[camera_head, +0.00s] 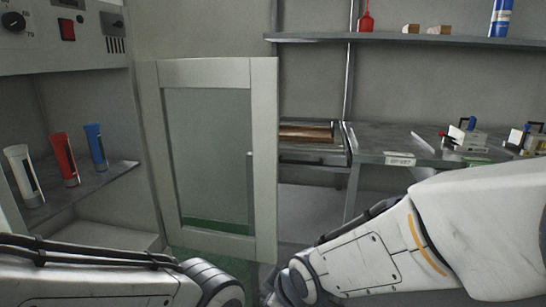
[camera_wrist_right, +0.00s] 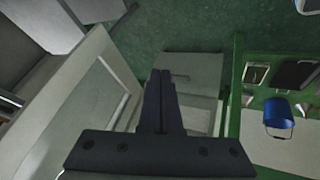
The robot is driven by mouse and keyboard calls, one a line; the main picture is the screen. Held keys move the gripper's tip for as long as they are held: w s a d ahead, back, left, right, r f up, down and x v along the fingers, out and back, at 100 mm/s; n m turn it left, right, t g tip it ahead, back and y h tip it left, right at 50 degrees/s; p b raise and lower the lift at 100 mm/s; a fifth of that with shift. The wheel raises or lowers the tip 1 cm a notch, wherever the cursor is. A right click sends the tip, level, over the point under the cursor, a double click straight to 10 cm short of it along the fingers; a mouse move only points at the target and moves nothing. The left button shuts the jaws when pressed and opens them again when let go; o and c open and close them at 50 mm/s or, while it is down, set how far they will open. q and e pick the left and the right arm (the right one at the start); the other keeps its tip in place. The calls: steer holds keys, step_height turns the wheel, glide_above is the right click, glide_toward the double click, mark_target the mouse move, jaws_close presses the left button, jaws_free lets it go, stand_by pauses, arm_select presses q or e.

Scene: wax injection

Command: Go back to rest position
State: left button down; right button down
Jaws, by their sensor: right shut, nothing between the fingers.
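My right gripper (camera_wrist_right: 160,100) shows in the right wrist view with its two dark fingers pressed together and nothing between them. In the head view my right arm comes in from the lower right and my left arm from the lower left. Both grippers are out of sight in the head view. An open glass-paned cabinet door (camera_head: 265,160) stands upright between the arms in the head view. A pale framed panel, possibly this door, shows left of the right gripper in the wrist view.
White (camera_head: 24,177), red (camera_head: 64,160) and blue (camera_head: 96,146) tubes stand on a left shelf (camera_head: 95,187) below a control panel (camera_head: 60,35). A metal table (camera_head: 385,145) with clamps (camera_head: 466,133) is at right. A blue bucket (camera_wrist_right: 278,114) shows in the wrist view.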

steer(key=s+d+m+g+h, duration=0.1)
steer(key=s+d+m+g, duration=0.15)
steer(key=s, duration=0.65)
steer(key=s+d+m+g+h, duration=0.1)
steer(key=s+d+m+g, duration=0.15)
steer(key=s, duration=0.75)
step_height(320, 180, up, 29)
steer(key=p, duration=2.8)
steer(key=shift+w+g+p, duration=0.3)
steer(key=shift+g+p, duration=0.05)
steer(key=shift+g, duration=0.05)
steer(key=shift+a+f, duration=0.1)
steer(key=shift+a, duration=0.05)
